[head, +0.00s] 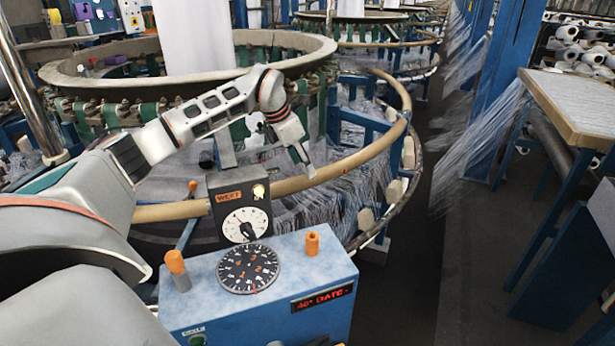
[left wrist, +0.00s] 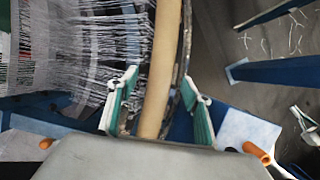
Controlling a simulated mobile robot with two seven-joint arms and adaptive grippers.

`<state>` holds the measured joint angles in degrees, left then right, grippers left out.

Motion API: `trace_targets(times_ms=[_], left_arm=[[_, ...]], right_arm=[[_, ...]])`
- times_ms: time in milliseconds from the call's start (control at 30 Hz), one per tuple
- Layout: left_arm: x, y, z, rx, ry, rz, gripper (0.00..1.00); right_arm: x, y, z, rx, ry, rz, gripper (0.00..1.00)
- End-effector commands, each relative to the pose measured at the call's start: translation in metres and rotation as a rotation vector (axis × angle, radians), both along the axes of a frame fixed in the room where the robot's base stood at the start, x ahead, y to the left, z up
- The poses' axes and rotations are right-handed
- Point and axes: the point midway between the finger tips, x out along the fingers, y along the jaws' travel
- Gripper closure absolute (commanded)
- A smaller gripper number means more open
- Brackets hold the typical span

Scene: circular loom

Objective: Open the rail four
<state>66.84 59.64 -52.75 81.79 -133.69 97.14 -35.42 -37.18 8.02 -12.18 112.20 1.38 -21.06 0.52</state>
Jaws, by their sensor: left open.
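A tan curved rail (head: 360,153) runs around the front and right side of the nearest circular loom. No number shows on it, so I cannot tell if it is rail four. My left gripper (head: 308,170) points down at the front stretch of this rail. In the left wrist view the same rail (left wrist: 163,65) passes between the two spread fingers of my left gripper (left wrist: 159,78). The fingers have green inner pads and a gap shows on each side of the rail. My right gripper is not in view.
A blue control box (head: 190,300) with orange knobs, a dial and a red display stands in front of the rail. A black dial box (head: 225,190) rises behind it.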

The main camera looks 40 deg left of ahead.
Motion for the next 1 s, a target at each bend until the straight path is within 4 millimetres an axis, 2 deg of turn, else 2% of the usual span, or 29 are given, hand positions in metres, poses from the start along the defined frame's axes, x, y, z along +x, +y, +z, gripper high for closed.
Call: trace_targets(times_ms=[33, 200, 333, 500, 767, 933, 967, 1000], left_arm=[[0.002, -0.002, -0.010, -0.002, 0.004, 0.000, 0.51], [0.012, -0.005, -0.035, -0.001, 0.005, 0.000, 0.51], [0.018, -0.006, -0.048, -0.002, 0.002, 0.000, 0.51], [0.022, -0.008, -0.056, -0.002, 0.001, -0.001, 0.51], [0.022, -0.008, -0.057, -0.001, 0.000, 0.000, 0.51], [0.022, -0.008, -0.057, -0.001, 0.000, 0.000, 0.95], [0.022, -0.008, -0.057, -0.001, 0.000, 0.000, 1.00], [0.022, -0.008, -0.057, -0.001, 0.000, 0.000, 1.00]], right_arm=[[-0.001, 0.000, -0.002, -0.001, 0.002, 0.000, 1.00], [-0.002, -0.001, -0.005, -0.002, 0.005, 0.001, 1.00], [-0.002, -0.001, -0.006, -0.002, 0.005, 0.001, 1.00], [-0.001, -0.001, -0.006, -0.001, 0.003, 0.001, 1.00], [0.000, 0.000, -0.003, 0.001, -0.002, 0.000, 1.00], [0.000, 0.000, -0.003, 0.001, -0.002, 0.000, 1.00], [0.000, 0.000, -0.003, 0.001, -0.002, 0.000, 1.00], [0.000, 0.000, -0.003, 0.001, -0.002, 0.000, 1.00]])
